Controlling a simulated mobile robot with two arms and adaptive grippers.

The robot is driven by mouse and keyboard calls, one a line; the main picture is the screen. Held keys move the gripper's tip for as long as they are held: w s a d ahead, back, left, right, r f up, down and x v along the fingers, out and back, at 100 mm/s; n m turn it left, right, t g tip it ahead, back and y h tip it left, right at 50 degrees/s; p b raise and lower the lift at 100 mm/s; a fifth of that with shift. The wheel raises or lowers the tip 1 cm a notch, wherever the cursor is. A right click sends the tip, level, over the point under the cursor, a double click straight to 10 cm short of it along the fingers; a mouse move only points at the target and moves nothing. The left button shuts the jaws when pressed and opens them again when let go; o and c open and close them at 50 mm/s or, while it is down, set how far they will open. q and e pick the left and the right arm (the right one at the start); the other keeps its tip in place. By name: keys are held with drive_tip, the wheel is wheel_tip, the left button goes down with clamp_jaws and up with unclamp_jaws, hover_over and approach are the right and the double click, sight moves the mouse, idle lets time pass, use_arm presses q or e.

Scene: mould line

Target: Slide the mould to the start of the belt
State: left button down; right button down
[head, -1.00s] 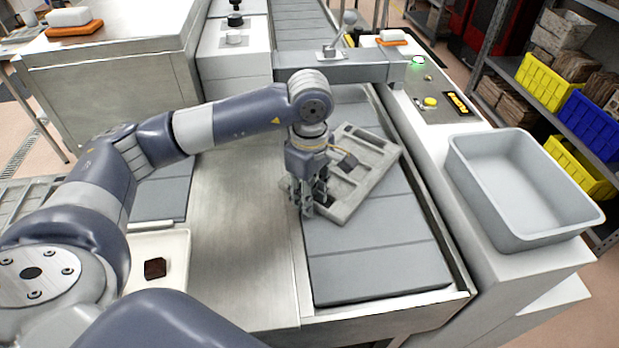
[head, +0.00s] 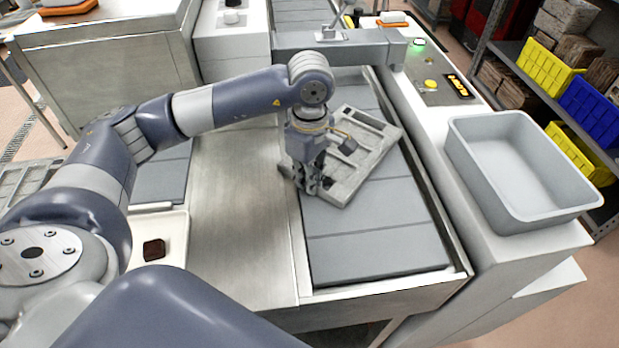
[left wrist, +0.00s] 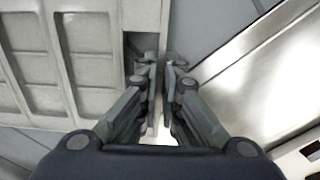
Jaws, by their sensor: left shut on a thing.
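The mould (head: 375,163) is a light grey rectangular block with several open pockets. It lies turned at an angle on the grey slatted belt (head: 370,243), on this side of the cross bar, its left corner reaching the belt's left edge. My left gripper (head: 312,190) is at the mould's near left end, shut on its side wall. In the left wrist view, the two fingers (left wrist: 161,75) pinch the wall, and the mould's pockets (left wrist: 80,60) fill the left. The fingers hide part of that wall. My right gripper is not in view.
A grey cross bar (head: 335,47) spans the belt beyond the mould. A grey bin (head: 470,165) stands to the right, near a panel with a yellow button (head: 430,84). A bare steel surface (head: 235,215) lies left of the belt. The near belt is clear.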

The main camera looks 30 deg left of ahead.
use_arm(q)
drive_tip(key=shift+w+d+r, duration=0.1)
drive_tip(key=shift+d+r, duration=0.1)
drive_tip(key=shift+d, duration=0.25)
drive_tip(key=c, duration=2)
unclamp_jaws()
drive_tip(key=o, duration=0.3)
drive_tip(key=shift+w, duration=0.2)
drive_tip(key=shift+w+d+f, duration=0.1)
drive_tip(key=shift+d+f, duration=0.05)
drive_tip(key=shift+d, duration=0.05)
drive_tip(key=shift+a, duration=0.1)
wheel_tip(320, 180, up, 12)
